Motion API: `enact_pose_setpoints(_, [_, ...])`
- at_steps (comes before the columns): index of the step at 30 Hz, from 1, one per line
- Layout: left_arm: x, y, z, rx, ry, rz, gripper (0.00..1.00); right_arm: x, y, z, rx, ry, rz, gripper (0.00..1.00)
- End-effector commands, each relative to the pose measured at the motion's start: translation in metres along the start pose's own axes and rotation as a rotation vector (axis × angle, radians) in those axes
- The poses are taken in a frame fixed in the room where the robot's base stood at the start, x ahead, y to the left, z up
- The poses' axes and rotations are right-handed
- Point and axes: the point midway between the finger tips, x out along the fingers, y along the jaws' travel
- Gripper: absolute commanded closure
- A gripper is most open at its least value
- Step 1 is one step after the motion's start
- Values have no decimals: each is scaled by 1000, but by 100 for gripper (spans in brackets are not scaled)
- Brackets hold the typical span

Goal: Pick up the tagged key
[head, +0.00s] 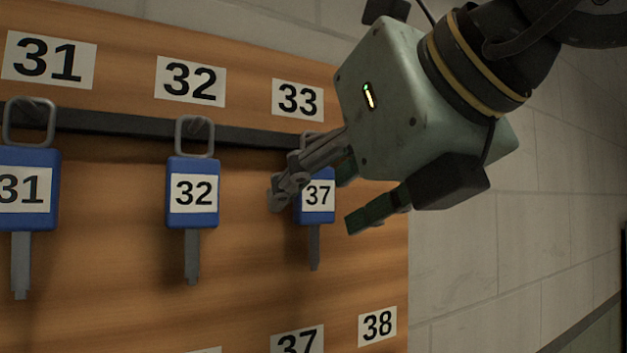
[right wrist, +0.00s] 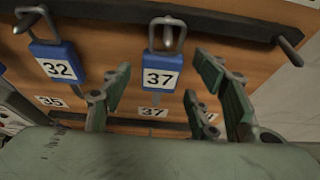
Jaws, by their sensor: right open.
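A key with a blue tag numbered 37 (head: 319,207) hangs by its metal loop on the hook under the 33 label (head: 298,99). My right gripper (head: 322,207) is open in front of this tag, and one finger hides part of its left side. In the right wrist view the 37 tag (right wrist: 162,76) sits between the spread green-padded fingers (right wrist: 165,88), seemingly untouched. Its loop and hook show above it; its shaft is mostly hidden. My left gripper is not in view.
Blue-tagged keys 32 (head: 194,193) and 31 (head: 28,188) hang to the left on the same dark rail (head: 245,134). The wooden board (head: 120,290) carries labels 37 (head: 298,341) and 38 (head: 377,326) lower down. A bare block wall (head: 500,240) lies to the right.

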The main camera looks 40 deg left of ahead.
Motion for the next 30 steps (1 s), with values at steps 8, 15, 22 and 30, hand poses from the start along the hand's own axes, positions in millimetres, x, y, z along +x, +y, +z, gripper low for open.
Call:
enact_pose_setpoints(8, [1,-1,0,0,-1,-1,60,0,0,0,0,0,0,55])
enact_pose_setpoints(15, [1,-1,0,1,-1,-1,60,0,0,0,0,-1,0,76])
enact_pose_setpoints(22, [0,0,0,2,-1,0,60,0,0,0,0,-1,0,93])
enact_pose_setpoints(30, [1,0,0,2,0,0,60,-1,0,1,1,-1,0,94])
